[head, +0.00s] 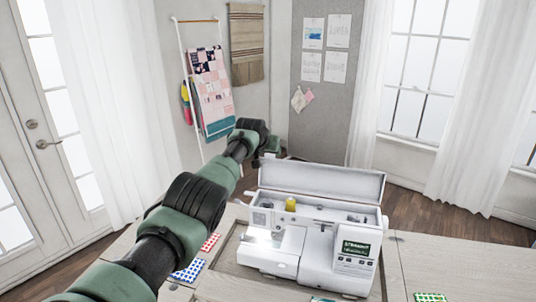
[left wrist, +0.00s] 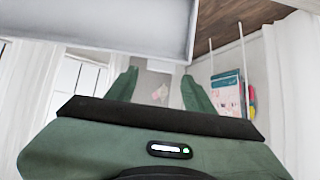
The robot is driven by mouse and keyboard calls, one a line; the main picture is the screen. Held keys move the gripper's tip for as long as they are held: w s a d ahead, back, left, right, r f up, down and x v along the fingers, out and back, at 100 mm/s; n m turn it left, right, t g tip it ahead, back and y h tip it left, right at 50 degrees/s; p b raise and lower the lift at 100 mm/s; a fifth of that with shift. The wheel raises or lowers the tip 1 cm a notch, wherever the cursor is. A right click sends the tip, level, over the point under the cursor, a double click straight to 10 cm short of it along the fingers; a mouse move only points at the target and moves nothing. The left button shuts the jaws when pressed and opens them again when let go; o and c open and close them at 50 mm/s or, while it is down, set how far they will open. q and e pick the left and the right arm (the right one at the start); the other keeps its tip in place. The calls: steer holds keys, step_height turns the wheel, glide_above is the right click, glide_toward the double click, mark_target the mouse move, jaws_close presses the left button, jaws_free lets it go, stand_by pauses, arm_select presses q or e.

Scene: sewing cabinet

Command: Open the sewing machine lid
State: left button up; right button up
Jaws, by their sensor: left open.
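The white sewing machine (head: 285,250) stands in the cabinet top, with a lit screen on its right side. Its lid (head: 320,180) is raised, standing up along the machine's back edge, and the top compartment with a yellow spool (head: 290,204) is exposed. My left arm reaches in from the left, and its gripper (head: 270,152) is at the lid's upper left corner, partly hidden. In the left wrist view the gripper (left wrist: 158,80) has its fingers spread with nothing between them. The lid (left wrist: 130,30) fills the upper left there; contact cannot be told. My right gripper is not in view.
The wooden cabinet top (head: 460,266) surrounds the machine. Red and blue patterned pieces (head: 188,270) lie to its left, a green one (head: 430,297) at the right front. A ladder rack with fabrics (head: 210,90) stands behind, against the wall.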

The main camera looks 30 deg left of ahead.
arm_select(q)
steer(key=shift+s+f, duration=0.2)
steer(key=shift+f, duration=0.05)
steer(key=shift+r, duration=0.1)
steer(key=v, duration=0.7)
steer(key=shift+s+r+b, duration=0.25)
steer(key=shift+r+b, duration=0.05)
steer(key=shift+b, duration=0.05)
steer(key=shift+d, duration=0.1)
